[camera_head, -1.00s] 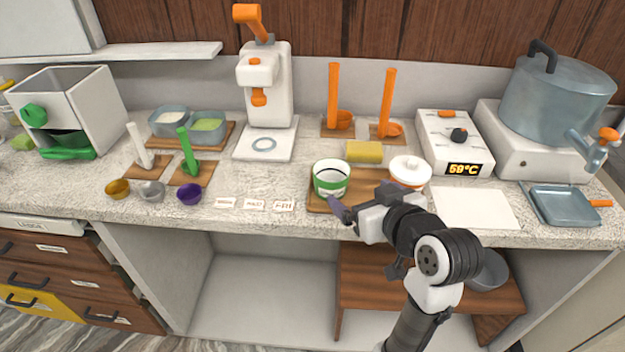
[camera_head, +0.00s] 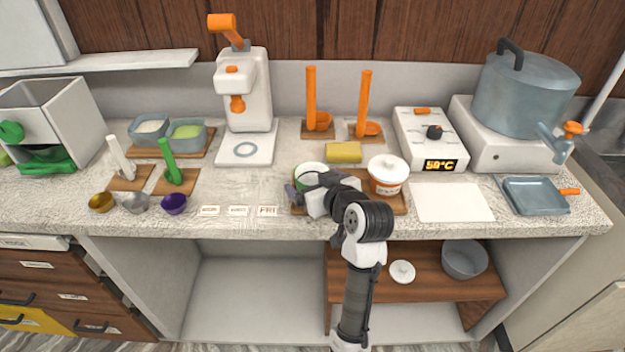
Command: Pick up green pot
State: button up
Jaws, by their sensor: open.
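The green pot (camera_head: 309,171) is a small round tub, white with a green band, standing on a wooden board (camera_head: 385,203) on the counter. Only its rim and upper back show; my gripper and wrist hide the front. My gripper (camera_head: 294,192) is open, at the near left side of the pot. I cannot tell whether the fingers touch it or are around it.
A white lidded pot with an orange band (camera_head: 388,175) stands close on the right of the board. Small label cards (camera_head: 238,211) lie to the left.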

jog(key=shift+x, duration=0.8)
jog(key=c, duration=1)
